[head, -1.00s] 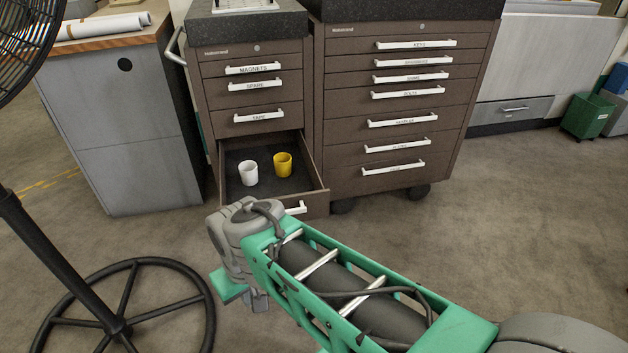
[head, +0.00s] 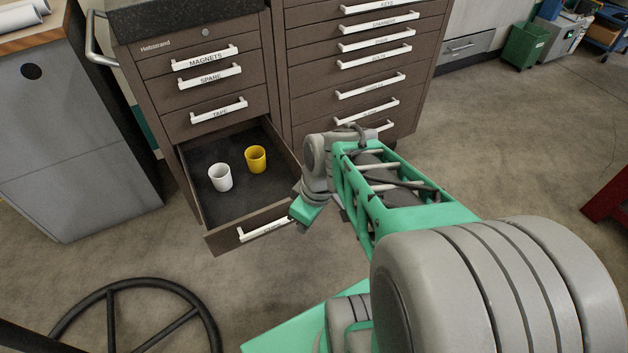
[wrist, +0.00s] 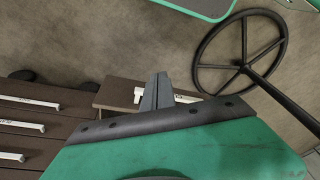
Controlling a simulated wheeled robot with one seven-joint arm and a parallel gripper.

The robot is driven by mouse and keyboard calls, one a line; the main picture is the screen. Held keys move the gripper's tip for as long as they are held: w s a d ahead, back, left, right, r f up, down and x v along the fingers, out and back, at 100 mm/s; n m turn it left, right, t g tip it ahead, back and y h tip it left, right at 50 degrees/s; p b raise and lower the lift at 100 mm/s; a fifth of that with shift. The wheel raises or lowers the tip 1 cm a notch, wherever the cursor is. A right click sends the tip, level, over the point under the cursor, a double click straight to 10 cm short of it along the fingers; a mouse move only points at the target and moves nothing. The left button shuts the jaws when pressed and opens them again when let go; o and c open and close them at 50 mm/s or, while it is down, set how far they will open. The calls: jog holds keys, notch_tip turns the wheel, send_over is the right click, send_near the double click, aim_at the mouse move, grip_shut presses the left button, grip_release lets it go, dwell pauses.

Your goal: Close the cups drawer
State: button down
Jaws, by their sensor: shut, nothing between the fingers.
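The cups drawer (head: 225,240) is the bottom drawer of the left brown cabinet and is pulled out. A white cup (head: 220,178) and a yellow cup (head: 256,159) stand upright inside it. Its white handle (head: 262,231) is on the front panel, the label partly hidden by my arm. In the wrist view my gripper (wrist: 158,88) is shut and empty, with its fingers in front of the drawer front (wrist: 112,94) and beside the handle (wrist: 137,95). Contact cannot be told. In the head view the fingers are mostly hidden beside the drawer's right front corner.
The closed drawers above, such as tape (head: 218,112), have protruding handles. A taller brown cabinet (head: 300,75) stands to the right. A grey cabinet (head: 70,150) is at left.

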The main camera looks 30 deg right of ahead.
jog(key=d+r+n+t+y+p, duration=0.3)
jog(key=d+r+n+t+p, duration=0.15)
jog(key=d+n+p, duration=0.55)
jog(key=w+r+b+x, duration=0.1)
jog(key=w+b+x, duration=0.1)
jog(key=x, duration=0.9)
jog(key=shift+w+n+b, duration=0.15)
jog(key=shift+n+b, duration=0.15)
jog(key=shift+b, duration=0.55)
jog(key=shift+g, duration=0.25)
jog(key=shift+a, duration=0.15)
